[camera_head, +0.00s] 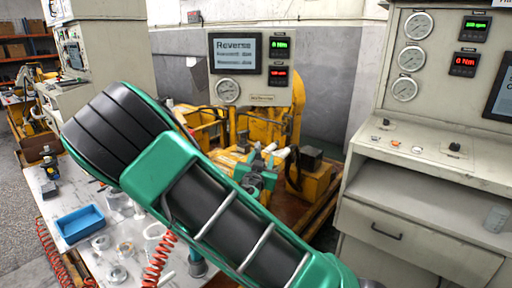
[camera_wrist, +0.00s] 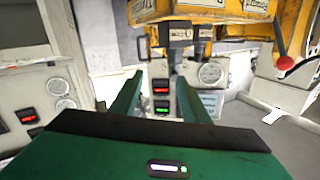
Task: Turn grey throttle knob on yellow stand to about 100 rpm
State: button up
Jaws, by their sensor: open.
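The yellow stand (camera_head: 312,183) stands behind my arm in the head view. In the wrist view, the yellow stand (camera_wrist: 215,12) fills the top and looks upside down. Dark grey block-like parts (camera_wrist: 180,33) stick out from it between and beyond my fingers. I cannot tell which part is the grey throttle knob. My gripper (camera_wrist: 158,92) is open, its two green fingers apart with nothing between them. In the head view, my gripper (camera_head: 262,170) is small and partly hidden by my arm, in front of the stand. A panel above has a red display (camera_head: 278,77) too small to read.
A lever with a red ball (camera_wrist: 285,63) is at the right in the wrist view. A grey console (camera_head: 440,150) with gauges stands at right. A blue tray (camera_head: 80,223) and loose parts lie on a table at left. Red coiled hose hangs near my arm.

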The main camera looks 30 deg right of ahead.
aim_at(258, 144)
jog(key=shift+n+t+y, duration=0.4)
jog(key=shift+t, duration=0.2)
jog(key=x, duration=0.3)
jog(key=w+a+x, duration=0.1)
jog(key=x, duration=0.6)
jog(key=shift+w+a+r, duration=0.25)
jog(key=shift+w+r, duration=0.1)
jog(key=shift+c, duration=0.7)
jog(key=c, duration=0.9)
